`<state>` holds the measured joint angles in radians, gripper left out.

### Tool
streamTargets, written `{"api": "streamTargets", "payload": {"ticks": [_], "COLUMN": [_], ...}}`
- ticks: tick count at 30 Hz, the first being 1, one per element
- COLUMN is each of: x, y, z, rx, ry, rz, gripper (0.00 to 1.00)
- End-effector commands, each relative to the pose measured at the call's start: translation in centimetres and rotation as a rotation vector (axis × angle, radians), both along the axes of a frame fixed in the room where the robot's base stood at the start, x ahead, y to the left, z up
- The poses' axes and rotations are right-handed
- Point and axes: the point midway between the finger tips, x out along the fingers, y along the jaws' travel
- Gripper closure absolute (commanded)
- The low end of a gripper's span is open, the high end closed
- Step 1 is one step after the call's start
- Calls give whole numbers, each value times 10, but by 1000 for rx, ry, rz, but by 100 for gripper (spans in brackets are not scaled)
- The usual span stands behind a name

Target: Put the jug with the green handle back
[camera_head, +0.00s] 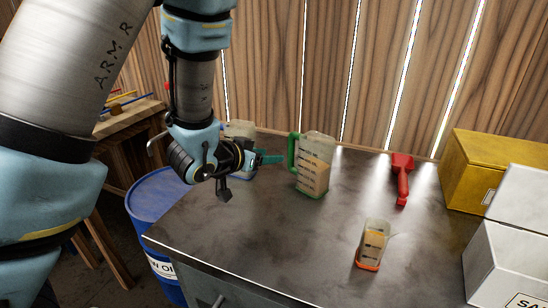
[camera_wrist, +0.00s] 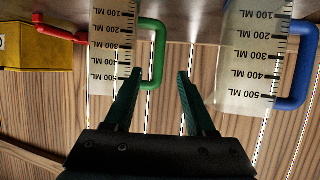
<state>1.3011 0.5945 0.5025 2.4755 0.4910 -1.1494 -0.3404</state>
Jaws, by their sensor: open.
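My gripper (camera_head: 272,159) is open and empty, just left of that handle. In the wrist view, which is upside down, the open fingers (camera_wrist: 160,76) point toward the handle (camera_wrist: 159,55). The left fingertip overlaps the handle's end in the picture; I cannot tell if they touch. The jug's marked side (camera_wrist: 110,50) shows left of the fingers.
A jug with a blue handle (camera_wrist: 255,60) stands behind my gripper, partly hidden in the head view (camera_head: 238,130). A small orange-based jug (camera_head: 373,243), a red tool (camera_head: 402,180), a yellow box (camera_head: 480,168) and white boxes (camera_head: 510,255) stand to the right. The table's front middle is clear.

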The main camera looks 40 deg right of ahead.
Motion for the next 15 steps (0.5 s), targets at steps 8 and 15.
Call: {"api": "streamTargets", "payload": {"ticks": [8, 15], "x": [-2, 43], "y": [5, 44], "z": [3, -1], "rx": [-1, 77], "ry": [0, 19], "rz": [0, 157], "gripper": [44, 44]}}
